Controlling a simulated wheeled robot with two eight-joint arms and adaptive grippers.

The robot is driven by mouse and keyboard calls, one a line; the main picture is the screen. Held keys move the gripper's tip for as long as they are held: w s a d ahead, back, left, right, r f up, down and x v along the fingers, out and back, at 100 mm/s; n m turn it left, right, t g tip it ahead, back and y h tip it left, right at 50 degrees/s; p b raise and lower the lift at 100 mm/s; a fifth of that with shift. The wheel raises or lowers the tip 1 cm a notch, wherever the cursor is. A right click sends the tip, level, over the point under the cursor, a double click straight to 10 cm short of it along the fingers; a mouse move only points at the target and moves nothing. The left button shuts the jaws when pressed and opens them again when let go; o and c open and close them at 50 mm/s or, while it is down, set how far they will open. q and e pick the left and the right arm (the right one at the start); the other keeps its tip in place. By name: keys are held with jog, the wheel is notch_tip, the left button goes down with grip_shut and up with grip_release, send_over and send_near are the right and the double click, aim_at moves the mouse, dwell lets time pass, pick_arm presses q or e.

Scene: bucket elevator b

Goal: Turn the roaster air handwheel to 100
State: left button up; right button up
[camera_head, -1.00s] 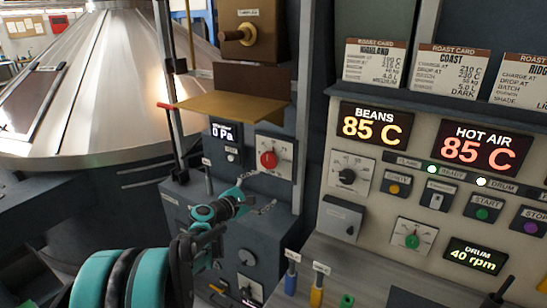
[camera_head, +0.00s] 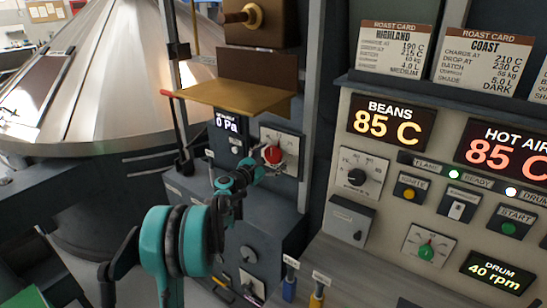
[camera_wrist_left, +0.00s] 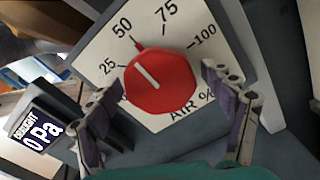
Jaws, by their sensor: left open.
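The roaster air handwheel is a red knob (camera_head: 273,154) on a white dial plate on the dark cabinet. In the left wrist view the red knob (camera_wrist_left: 160,83) fills the middle, with 25, 50, 75, 100 and "AIR %" around it. Its white line points up-left, between 25 and 50; a small red mark sits near 50. My left gripper (camera_head: 258,168) is at the dial, its jaws open. In the wrist view the fingers of this gripper (camera_wrist_left: 163,92) stand on either side of the knob's lower part, with gaps visible. My right gripper is not in view.
A brown shelf plate (camera_head: 230,96) juts out above the dial. A draught display (camera_head: 227,123) reading 0 Pa is just left of it. The control panel with knobs and buttons (camera_head: 410,195) stands to the right. A large metal cone (camera_head: 90,75) is at the left.

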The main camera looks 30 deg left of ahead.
pick_arm(q)
jog(key=shift+w, duration=0.1)
jog(key=shift+c, duration=0.3)
jog(key=c, duration=1.1)
jog(key=shift+m, duration=0.5)
jog(key=m, duration=0.3)
jog(key=shift+m, duration=0.4)
jog(key=m, duration=0.4)
jog(key=shift+m, duration=0.3)
jog(key=m, duration=0.4)
jog(key=shift+r+p, duration=0.1)
jog(key=shift+p, duration=0.25)
jog(key=shift+m, duration=2.2)
